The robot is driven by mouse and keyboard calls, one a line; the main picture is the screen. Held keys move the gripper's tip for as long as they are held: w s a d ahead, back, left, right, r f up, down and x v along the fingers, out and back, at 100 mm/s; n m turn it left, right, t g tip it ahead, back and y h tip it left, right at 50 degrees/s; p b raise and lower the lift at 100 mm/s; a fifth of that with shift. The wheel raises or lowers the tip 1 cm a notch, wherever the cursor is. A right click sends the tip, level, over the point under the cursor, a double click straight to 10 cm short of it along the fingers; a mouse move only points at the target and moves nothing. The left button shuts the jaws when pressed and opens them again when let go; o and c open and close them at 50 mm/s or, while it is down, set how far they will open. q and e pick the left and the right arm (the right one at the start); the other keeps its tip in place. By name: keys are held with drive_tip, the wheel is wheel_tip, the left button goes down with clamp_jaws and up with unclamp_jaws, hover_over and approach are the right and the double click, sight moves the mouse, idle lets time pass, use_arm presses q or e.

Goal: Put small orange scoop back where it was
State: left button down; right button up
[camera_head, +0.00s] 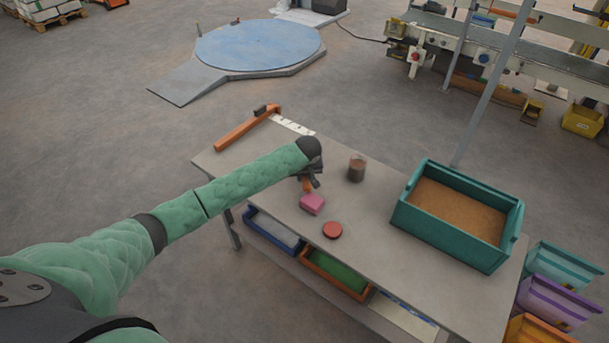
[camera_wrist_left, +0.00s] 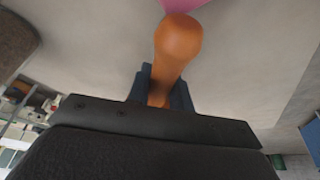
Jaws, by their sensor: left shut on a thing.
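My left gripper (camera_head: 309,180) is over the table (camera_head: 375,235), shut on an orange piece (camera_head: 307,187) that looks like the small scoop. In the left wrist view the scoop (camera_wrist_left: 178,42) shows as a rounded orange handle between the fingers (camera_wrist_left: 163,88); its bowl is not discernible. A pink block (camera_head: 312,204) sits on the table just below the gripper in the head view, and a bit of pink (camera_wrist_left: 184,4) shows beyond the scoop in the wrist view. I cannot tell whether scoop and block touch. My right gripper is not in view.
A jar with brown contents (camera_head: 357,168) stands right of the gripper, a red round lid (camera_head: 333,230) in front. A teal crate (camera_head: 440,235) of brown grains stands at right. An orange bar (camera_head: 240,131) and white strip (camera_head: 291,125) lie at the back left. Trays sit below.

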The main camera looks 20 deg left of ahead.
use_arm(q)
drive_tip(key=c, duration=1.3)
unclamp_jaws()
drive_tip(key=shift+o, duration=0.2)
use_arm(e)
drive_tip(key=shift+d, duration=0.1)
use_arm(q)
drive_tip(key=shift+r, duration=0.2)
drive_tip(key=b+v, duration=0.3)
drive_tip(key=v, duration=0.8)
drive_tip(key=shift+s+d+r, duration=0.1)
drive_tip(key=shift+s+r, duration=0.05)
drive_tip(key=shift+r, duration=0.2)
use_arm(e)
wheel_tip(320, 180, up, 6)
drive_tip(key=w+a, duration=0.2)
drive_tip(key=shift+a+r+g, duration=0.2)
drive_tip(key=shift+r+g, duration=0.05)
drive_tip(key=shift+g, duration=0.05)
use_arm(q)
drive_tip(key=shift+f, duration=0.1)
